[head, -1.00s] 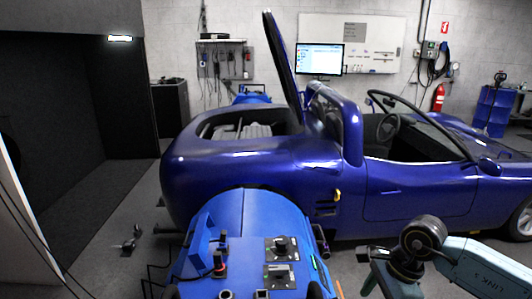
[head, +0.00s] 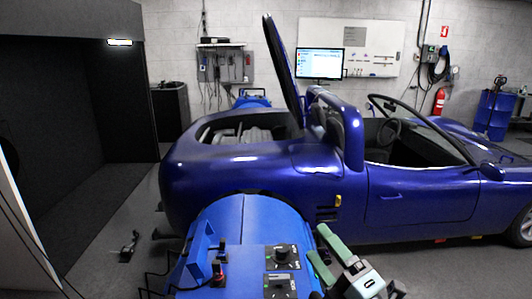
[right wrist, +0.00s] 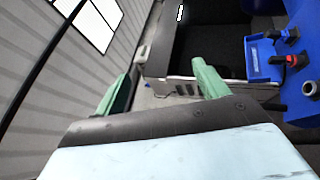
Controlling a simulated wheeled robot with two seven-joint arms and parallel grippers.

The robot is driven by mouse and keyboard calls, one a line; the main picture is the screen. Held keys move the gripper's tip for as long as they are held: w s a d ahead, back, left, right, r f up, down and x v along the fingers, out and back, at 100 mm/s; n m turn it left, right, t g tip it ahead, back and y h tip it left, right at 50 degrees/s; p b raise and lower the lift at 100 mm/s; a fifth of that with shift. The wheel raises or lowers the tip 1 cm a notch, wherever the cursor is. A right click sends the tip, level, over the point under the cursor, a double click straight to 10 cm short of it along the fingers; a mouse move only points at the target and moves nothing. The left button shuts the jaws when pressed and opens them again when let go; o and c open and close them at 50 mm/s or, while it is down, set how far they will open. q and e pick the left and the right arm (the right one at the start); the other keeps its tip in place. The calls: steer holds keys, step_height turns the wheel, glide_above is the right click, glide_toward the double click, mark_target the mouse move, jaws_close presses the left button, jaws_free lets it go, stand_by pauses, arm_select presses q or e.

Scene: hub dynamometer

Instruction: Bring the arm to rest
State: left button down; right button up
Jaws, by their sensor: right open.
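My right gripper (head: 316,243) is at the lower middle of the head view, just right of the control panel (head: 281,270) on the blue dynamometer (head: 225,232). Its two green fingers are spread apart and point up and to the left, with nothing between them. In the right wrist view the open fingers (right wrist: 162,70) also have an empty gap between them. Part of the blue unit with its red and black knobs (right wrist: 291,60) shows at the right there. My left gripper is not in view.
A blue car (head: 420,192) with its rear lid raised stands behind the dynamometer. A dark booth (head: 55,120) is at the left. A small metal object (head: 130,245) lies on the floor. Grey floor is free at the lower right.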

steer(key=s+d+f+m+g+h, duration=0.3)
steer(key=d+f+m+h, duration=0.35)
steer(key=m, duration=0.25)
steer(key=s+d+f+m+g+h, duration=0.25)
steer(key=d+f+m+h, duration=0.25)
steer(key=f+m, duration=0.25)
steer(key=s+f+m+g, duration=0.3)
steer(key=s+f+g, duration=0.2)
steer(key=s, duration=0.4)
steer(key=s+f+m+g, duration=0.4)
steer(key=s+f+g, duration=0.1)
steer(key=s, duration=0.4)
step_height(320, 180, down, 22)
steer(key=s+g+p, duration=0.1)
steer(key=s+p, duration=0.2)
steer(key=p, duration=0.1)
steer(key=s+d+f+g+b, duration=0.1)
steer(key=s+d+f, duration=0.2)
steer(key=s+f, duration=1.2)
steer(key=shift+s+d+f+n+y+b, duration=0.15)
steer(key=shift+s+f+n+y+b, duration=0.15)
steer(key=shift+n+y+b, duration=0.1)
